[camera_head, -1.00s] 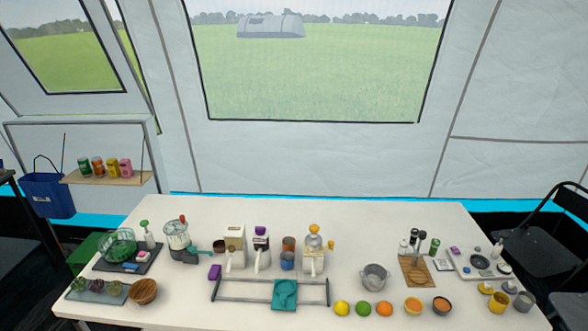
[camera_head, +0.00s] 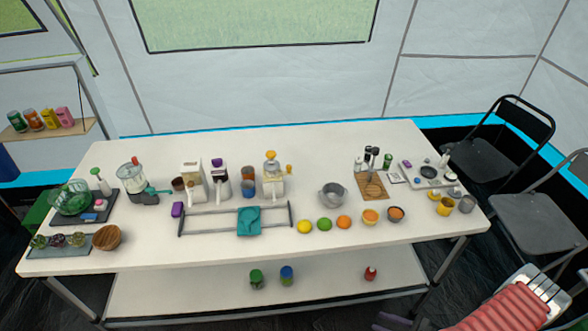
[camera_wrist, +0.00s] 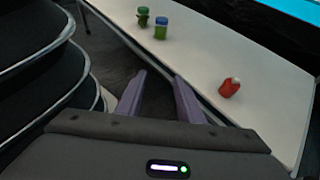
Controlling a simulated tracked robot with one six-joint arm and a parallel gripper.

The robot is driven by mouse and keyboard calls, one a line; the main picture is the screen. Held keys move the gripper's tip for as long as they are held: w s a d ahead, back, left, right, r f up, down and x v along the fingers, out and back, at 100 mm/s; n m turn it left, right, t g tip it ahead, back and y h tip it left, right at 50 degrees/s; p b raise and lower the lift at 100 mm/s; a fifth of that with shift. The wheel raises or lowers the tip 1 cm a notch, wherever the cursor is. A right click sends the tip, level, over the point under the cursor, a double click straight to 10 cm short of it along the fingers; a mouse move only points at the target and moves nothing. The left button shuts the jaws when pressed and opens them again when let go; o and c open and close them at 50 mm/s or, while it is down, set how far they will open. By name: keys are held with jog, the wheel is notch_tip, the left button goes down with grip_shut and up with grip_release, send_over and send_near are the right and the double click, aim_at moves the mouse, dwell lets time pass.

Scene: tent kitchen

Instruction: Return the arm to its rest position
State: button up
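My gripper (camera_wrist: 160,75) shows in the wrist view with its two purple fingers spread apart. It is open and nothing is between the fingertips. Dark floor lies beyond them, with the pale lower shelf (camera_wrist: 205,62) ahead and to the right. Purple parts that look like my fingers (camera_head: 392,322) show at the bottom edge of the head view, in front of the table and cut off by the frame. Most of my arm's pose is hidden.
A white table (camera_head: 330,148) carries several kitchen items. On its lower shelf (camera_head: 180,292) stand a green-lidded jar (camera_head: 257,279), a blue-lidded jar (camera_head: 287,275) and a red bottle (camera_head: 371,273). Black folding chairs (camera_head: 515,135) stand at the right. Dark curved shapes (camera_wrist: 35,70) fill the wrist view's left side.

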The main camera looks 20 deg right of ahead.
jog(key=w+a+r+n+g+h, duration=0.15)
jog(key=a+r+n+g, duration=0.35)
jog(key=r, duration=0.7)
jog(key=w+r+n+g, duration=0.25)
jog(key=r+n, duration=0.45)
jog(key=r, duration=0.6)
jog(key=w+a+r+n+g+h, duration=0.1)
jog(key=a+r+n+g, duration=0.4)
jog(key=r, duration=0.7)
jog(key=a+r+n+t+h, duration=0.2)
jog(key=a+r+n, duration=0.4)
jog(key=a+r, duration=0.3)
jog(key=s+a+r+n+t+h, duration=0.1)
jog(key=a+r+n+t, duration=0.4)
jog(key=a+r, duration=0.5)
notch_tip(320, 180, up, 6)
jog(key=shift+s+a+r+n+h, duration=0.15)
jog(key=shift+a+n+h, duration=0.1)
jog(key=shift+n+h, duration=0.6)
